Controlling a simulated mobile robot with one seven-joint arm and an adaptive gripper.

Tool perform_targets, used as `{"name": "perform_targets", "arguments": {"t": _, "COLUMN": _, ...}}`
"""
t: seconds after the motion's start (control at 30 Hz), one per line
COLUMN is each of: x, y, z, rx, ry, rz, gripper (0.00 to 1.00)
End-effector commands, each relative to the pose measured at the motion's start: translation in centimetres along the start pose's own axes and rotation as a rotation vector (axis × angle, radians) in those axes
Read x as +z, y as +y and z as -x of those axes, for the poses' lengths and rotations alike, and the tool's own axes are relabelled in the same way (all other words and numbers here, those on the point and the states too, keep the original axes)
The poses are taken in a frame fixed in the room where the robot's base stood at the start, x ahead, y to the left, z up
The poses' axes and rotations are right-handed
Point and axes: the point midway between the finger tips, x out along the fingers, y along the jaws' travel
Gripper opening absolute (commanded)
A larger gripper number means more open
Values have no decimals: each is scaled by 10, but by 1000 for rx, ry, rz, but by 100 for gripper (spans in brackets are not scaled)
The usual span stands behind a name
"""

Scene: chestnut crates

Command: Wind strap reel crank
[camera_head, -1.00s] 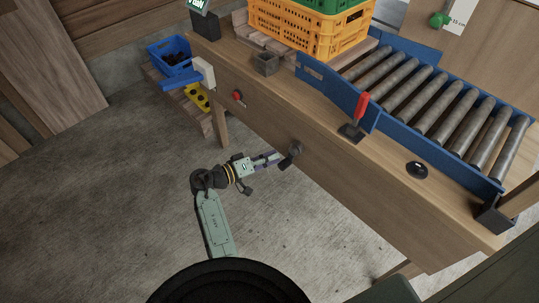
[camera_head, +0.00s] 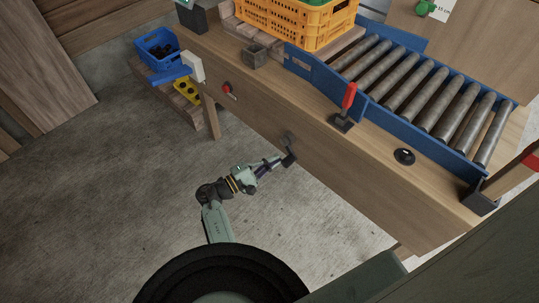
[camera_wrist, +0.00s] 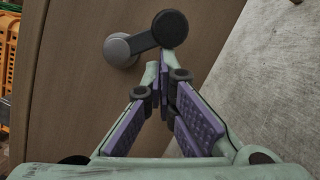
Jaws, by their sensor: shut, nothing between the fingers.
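The crank is on the front panel of the wooden bench: a round grey hub (camera_wrist: 119,50) with a dark arm ending in a rounded dark end (camera_wrist: 170,28). In the head view the crank (camera_head: 290,157) hangs below its hub, small and dark. My gripper (camera_wrist: 161,72) is shut and empty, with its purple-padded fingers meeting just below the crank's dark end in the wrist view. In the head view my gripper (camera_head: 279,160) is beside the crank's arm, on its left. I cannot tell whether the fingertips touch it. No strap shows.
The bench front (camera_head: 360,185) stands close beyond my gripper. On top are a roller conveyor (camera_head: 372,107), a red-handled clamp (camera_head: 347,102) and a yellow crate (camera_head: 300,20). A blue bin (camera_head: 158,48) is at the left. The concrete floor (camera_head: 110,200) is clear.

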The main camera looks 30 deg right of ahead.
Motion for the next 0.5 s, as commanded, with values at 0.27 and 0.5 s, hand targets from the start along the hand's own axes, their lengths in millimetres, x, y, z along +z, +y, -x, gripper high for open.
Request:
{"name": "perform_targets", "arguments": {"t": 0.27, "x": 16, "y": -3, "z": -5, "rx": 67, "ry": -5, "rz": 255, "gripper": 0}}
{"name": "perform_targets", "arguments": {"t": 0.5, "x": 27, "y": -3, "z": -8, "rx": 125, "ry": -5, "rz": 460, "gripper": 0}}
